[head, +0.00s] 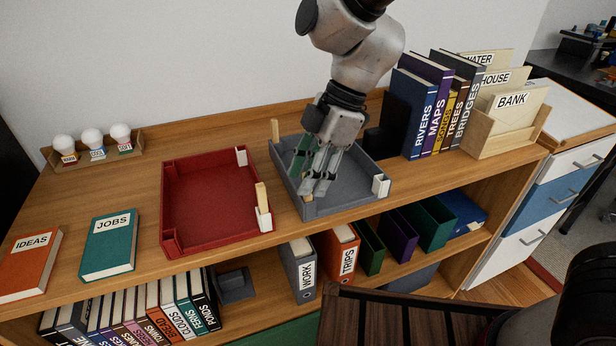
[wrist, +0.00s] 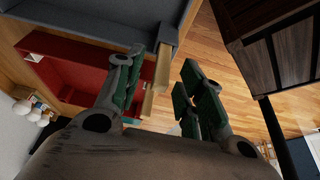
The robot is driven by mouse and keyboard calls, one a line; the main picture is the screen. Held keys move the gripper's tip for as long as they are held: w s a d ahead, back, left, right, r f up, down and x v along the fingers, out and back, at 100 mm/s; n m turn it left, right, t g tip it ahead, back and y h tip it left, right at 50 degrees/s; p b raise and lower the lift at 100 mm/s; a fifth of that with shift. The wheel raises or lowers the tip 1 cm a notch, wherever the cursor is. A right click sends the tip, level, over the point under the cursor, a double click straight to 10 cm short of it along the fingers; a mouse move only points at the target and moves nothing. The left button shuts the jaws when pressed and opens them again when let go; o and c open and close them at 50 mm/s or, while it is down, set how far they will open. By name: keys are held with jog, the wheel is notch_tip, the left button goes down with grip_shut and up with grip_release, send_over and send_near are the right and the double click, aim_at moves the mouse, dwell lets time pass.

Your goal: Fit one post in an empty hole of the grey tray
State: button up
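The grey tray (head: 345,206) sits on the desk. A pale wooden post (head: 275,131) stands upright at its back left corner, and a white corner piece (head: 381,186) is at its front right. My gripper (head: 315,188) is low at the tray's front left corner. Its fingers are apart in the wrist view (wrist: 165,88). A wooden post (wrist: 162,68) shows between them at the grey corner, nearer the left finger; the fingers partly hide it in the head view. I cannot tell how deep it sits.
The red tray (head: 205,245) lies close to the left, with white corner pieces. Books (head: 422,110) and a file box (head: 510,130) stand to the right. Two flat books (head: 110,245) and a bulb rack (head: 95,155) are left. The desk's front edge is near my gripper.

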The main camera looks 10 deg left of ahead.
jog(key=v, duration=1.1)
